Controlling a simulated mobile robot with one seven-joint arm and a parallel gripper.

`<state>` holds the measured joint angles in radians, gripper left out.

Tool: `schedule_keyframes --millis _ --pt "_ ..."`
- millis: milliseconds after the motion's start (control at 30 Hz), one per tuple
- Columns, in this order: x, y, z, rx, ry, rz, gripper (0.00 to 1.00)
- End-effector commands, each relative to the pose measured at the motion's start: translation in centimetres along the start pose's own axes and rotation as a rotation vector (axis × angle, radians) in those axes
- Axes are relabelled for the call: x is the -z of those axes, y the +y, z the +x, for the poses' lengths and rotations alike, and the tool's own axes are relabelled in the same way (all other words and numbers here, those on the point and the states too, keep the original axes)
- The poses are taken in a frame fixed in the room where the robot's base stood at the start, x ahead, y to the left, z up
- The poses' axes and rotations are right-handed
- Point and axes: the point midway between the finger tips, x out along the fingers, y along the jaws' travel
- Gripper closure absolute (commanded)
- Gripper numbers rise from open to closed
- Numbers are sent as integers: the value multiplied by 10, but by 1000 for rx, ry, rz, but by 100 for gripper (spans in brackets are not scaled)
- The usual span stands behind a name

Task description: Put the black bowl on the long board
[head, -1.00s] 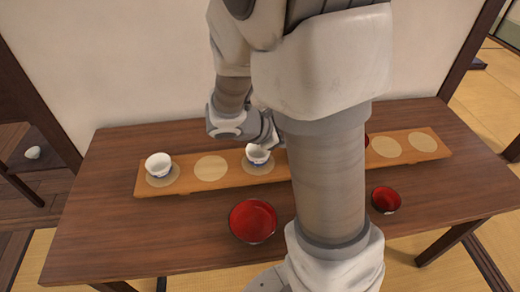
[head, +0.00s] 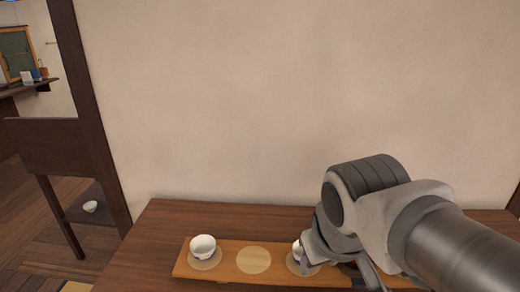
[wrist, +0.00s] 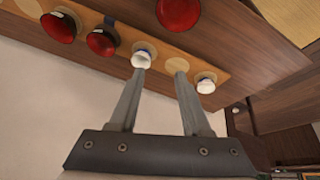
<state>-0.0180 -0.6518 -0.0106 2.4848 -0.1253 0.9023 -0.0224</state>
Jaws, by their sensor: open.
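My gripper (wrist: 157,75) is open and empty, with its fingers over the long board (wrist: 125,32) in the wrist view. A white cup (wrist: 141,57) shows by one fingertip, but I cannot tell if they touch. Several bowls with red insides show: one (wrist: 102,42) and another (wrist: 60,26) appear to stand on the board, and one (wrist: 178,12) stands on the table beside it. Their outsides look dark, and I cannot tell which is the black bowl. In the head view, the arm hides the right part of the board (head: 278,268).
A white cup (head: 203,247) stands on the left disc of the board, with an empty tan disc (head: 254,260) beside it. The dark table (head: 160,232) is clear at its left. The wall (head: 240,120) rises close behind.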

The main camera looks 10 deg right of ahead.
Motion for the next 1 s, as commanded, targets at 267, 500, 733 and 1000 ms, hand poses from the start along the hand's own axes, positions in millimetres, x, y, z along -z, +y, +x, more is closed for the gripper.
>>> schedule_keyframes --millis 267,500,733,1000 --pt "0 -18 -19 82 85 109 52" --pt "0 -19 -19 85 86 112 52" --pt "7 -16 -36 84 86 111 52" --pt "16 -14 -57 84 86 110 52"
